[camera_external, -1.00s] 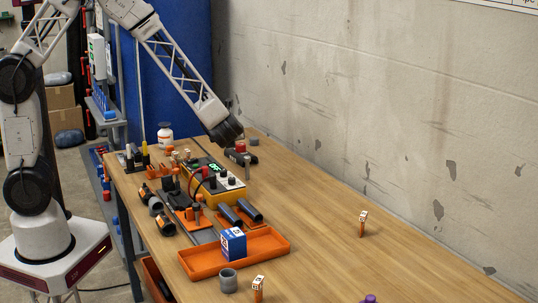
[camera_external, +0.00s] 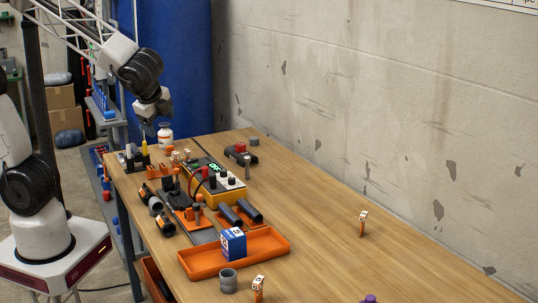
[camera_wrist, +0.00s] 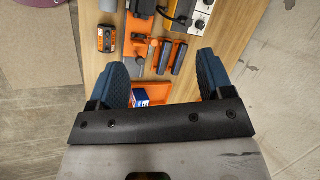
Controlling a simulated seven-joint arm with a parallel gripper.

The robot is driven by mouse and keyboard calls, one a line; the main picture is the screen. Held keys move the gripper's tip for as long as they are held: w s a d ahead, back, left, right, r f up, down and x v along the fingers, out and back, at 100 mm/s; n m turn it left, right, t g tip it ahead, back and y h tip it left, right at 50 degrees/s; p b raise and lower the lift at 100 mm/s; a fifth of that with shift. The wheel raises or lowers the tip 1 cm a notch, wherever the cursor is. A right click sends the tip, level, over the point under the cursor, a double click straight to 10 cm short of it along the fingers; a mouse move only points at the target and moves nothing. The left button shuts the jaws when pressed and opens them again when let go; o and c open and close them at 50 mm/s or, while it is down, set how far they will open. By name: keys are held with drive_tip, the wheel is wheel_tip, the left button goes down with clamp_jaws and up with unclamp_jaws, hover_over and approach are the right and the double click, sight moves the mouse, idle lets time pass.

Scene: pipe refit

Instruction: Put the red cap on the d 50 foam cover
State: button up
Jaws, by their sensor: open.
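My gripper (camera_external: 150,122) hangs over the far left end of the workbench, above the white bottle. In the wrist view my gripper (camera_wrist: 162,62) has its two blue fingers wide apart with nothing between them. Two dark tubes, which look like foam covers (camera_external: 250,210), lie side by side on an orange holder in mid-bench; they also show in the wrist view (camera_wrist: 179,58). I cannot read any d 50 mark. A small red piece (camera_external: 240,147) shows at the far end by a dark tool; I cannot tell whether it is the red cap.
A yellow meter (camera_external: 228,192) stands beside the tubes. An orange tray (camera_external: 268,256) holds a blue box (camera_external: 233,243). A white bottle (camera_external: 165,136) stands far left. The right half of the bench is mostly clear.

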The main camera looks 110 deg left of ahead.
drive_tip(key=s+d+r+n+t+h, duration=0.1)
drive_tip(key=s+d+h, duration=0.1)
drive_tip(key=s+d, duration=0.3)
drive_tip(key=s+d+r+n+t+h, duration=0.1)
drive_tip(key=s+d, duration=0.4)
drive_tip(key=d, duration=0.7)
drive_tip(key=shift+r+n+t+h, duration=0.4)
drive_tip(key=shift+r+n+h, duration=0.3)
drive_tip(key=shift+h, duration=0.5)
drive_tip(key=shift+r, duration=0.1)
